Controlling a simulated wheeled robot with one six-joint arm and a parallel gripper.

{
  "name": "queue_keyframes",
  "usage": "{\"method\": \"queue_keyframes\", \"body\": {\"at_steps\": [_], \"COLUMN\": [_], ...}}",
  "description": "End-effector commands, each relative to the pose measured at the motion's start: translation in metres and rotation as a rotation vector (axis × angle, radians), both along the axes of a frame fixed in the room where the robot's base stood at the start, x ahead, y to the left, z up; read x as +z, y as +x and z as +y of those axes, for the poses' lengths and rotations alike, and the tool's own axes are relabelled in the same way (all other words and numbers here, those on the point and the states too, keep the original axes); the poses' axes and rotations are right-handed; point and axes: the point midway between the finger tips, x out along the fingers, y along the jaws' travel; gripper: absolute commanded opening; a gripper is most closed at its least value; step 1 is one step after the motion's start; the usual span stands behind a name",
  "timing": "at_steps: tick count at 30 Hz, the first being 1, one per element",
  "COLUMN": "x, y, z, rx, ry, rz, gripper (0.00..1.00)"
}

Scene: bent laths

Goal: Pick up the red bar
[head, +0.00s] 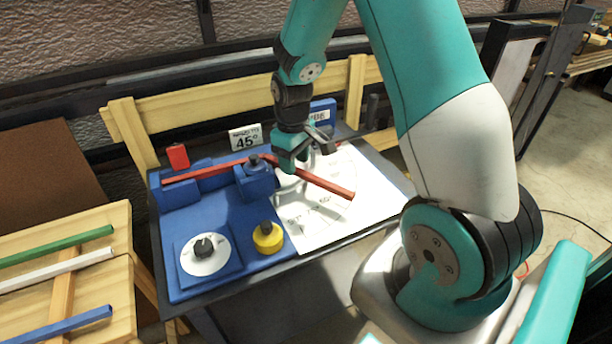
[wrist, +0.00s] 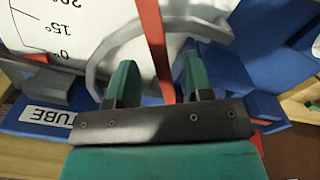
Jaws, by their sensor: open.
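The red bar (head: 325,185) is bent near its middle and lies across the blue bending fixture (head: 178,197). Its left part runs along blue blocks and its right part reaches out over the white angle sheet (head: 350,213). My gripper (head: 296,172) is over the bar, just right of the bend. In the wrist view the bar (wrist: 153,35) passes between the two open green fingers of my gripper (wrist: 158,75), with a gap on each side. I cannot tell how far down the fingers reach around it.
A 45° sign (head: 245,137) stands behind the fixture. Green, white and blue bars (head: 60,244) lie on a wooden rack at left.

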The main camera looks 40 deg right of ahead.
Motion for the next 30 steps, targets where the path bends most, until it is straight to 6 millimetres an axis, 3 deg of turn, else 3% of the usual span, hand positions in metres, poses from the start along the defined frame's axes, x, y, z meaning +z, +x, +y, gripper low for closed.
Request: {"method": "queue_keyframes", "body": {"at_steps": [4, 11, 18, 30], "x": [-0.0159, -0.0173, -0.0171, -0.0119], "y": [-0.0001, 0.0003, 0.0004, 0.0009], "z": [0.0002, 0.0, 0.0001, 0.0], "rx": [0.001, 0.001, 0.001, 0.001], "ry": [0.0, -0.001, -0.001, -0.001], "rz": [0.001, -0.001, -0.001, -0.003], "gripper": [0.47, 0.47, 0.0, 0.0]}}
